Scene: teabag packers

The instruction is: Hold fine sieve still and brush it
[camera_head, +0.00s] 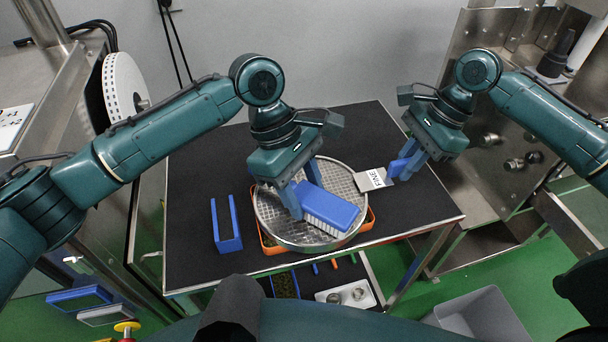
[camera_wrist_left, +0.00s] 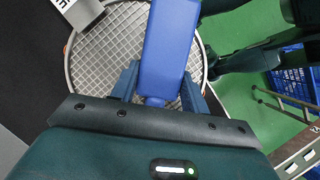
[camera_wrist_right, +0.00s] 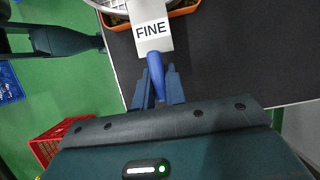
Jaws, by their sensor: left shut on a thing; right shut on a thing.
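The round fine sieve (camera_head: 266,208) with a metal mesh and rim rests over an orange tray (camera_head: 367,222) on the black table. Its label tab (camera_head: 371,180) reads FINE and points right; it also shows in the right wrist view (camera_wrist_right: 152,32). My right gripper (camera_head: 400,172) is shut on the blue handle (camera_wrist_right: 155,72) at the tab's end. My left gripper (camera_head: 301,195) is shut on a blue brush (camera_head: 330,207) with pale bristles, held over the sieve mesh. The brush also shows in the left wrist view (camera_wrist_left: 168,50). I cannot tell whether the bristles touch the mesh.
A blue holder (camera_head: 228,236) stands on the black table (camera_head: 200,185) left of the sieve. A lower shelf in front holds a white tray (camera_head: 345,297) with metal cups. A grey bin (camera_head: 487,318) is on the green floor. The table's back is clear.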

